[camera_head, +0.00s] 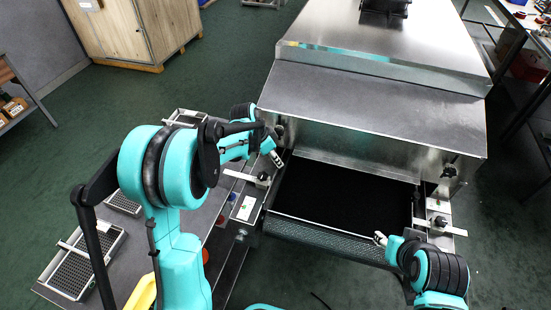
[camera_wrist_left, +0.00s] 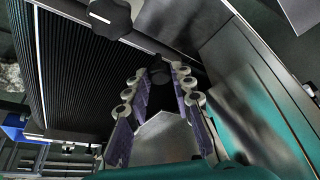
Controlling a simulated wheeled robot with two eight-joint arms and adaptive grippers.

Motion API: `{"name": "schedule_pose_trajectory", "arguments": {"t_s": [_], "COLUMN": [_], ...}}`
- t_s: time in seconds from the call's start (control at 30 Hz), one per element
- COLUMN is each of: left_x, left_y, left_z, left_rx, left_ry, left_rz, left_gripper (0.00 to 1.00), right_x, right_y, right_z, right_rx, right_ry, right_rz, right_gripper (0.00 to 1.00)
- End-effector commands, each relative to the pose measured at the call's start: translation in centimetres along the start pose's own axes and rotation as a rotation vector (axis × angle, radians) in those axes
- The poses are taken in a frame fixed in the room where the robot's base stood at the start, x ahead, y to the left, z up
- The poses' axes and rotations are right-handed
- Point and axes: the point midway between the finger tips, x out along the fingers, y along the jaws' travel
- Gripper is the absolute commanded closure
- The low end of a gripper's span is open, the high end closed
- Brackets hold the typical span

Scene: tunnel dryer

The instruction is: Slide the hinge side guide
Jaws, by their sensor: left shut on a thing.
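The tunnel dryer has a dark conveyor belt (camera_head: 340,200) coming out from under its steel hood (camera_head: 375,100). A side guide with a black knob (camera_head: 263,178) sits left of the belt, and a matching one with a knob (camera_head: 439,221) sits on the right. I cannot tell which is the hinge side guide. My left gripper (camera_head: 274,154) is at the hood's front left corner; in the left wrist view its fingers (camera_wrist_left: 158,88) close around a dark knob (camera_wrist_left: 159,68), partly hidden by them. My right gripper (camera_head: 380,239) is near the belt's front right edge, apart from the knobs; its finger state is unclear.
Another black knob (camera_wrist_left: 108,18) shows beside the ribbed belt (camera_wrist_left: 85,75) in the left wrist view. A grey side table (camera_head: 150,235) with wire trays (camera_head: 85,265) stands left of the dryer. A wooden cabinet (camera_head: 135,30) is at the back left. Green floor there is clear.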

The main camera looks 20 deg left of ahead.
Motion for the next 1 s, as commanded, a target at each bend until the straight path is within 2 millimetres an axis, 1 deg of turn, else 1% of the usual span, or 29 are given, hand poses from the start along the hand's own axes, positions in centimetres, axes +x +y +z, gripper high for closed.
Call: {"name": "schedule_pose_trajectory", "arguments": {"t_s": [0.07, 0.33, 0.6, 0.63, 0.7, 1.0], "left_x": [0.2, 1.3, 1.4, 1.4, 1.4, 1.3], "left_y": [0.4, 3.5, 3.5, 3.5, 3.5, 3.5], "left_z": [-0.4, -3.2, -3.2, -3.2, -3.2, -3.2], "left_rx": [0.002, 0.004, 0.0, 0.0, 0.0, 0.0], "left_ry": [0.0, 0.0, 0.0, 0.0, 0.0, 0.0], "left_rz": [0.001, 0.002, 0.0, 0.0, 0.0, 0.0], "left_gripper": [1.0, 1.0, 1.0, 0.72, 0.56, 0.56], "right_x": [0.0, -0.2, -0.2, -0.2, -0.2, -0.2], "right_y": [0.0, 0.0, 0.0, 0.0, 0.0, 0.0], "right_z": [0.0, -0.1, -0.1, -0.1, -0.1, -0.1], "right_rx": [0.0, 0.0, 0.0, 0.0, 0.0, 0.0], "right_ry": [0.0, 0.0, 0.0, 0.0, 0.0, 0.0], "right_rz": [0.0, 0.0, 0.0, 0.0, 0.0, 0.0], "right_gripper": [0.58, 0.58, 0.58, 0.58, 0.58, 0.58]}}
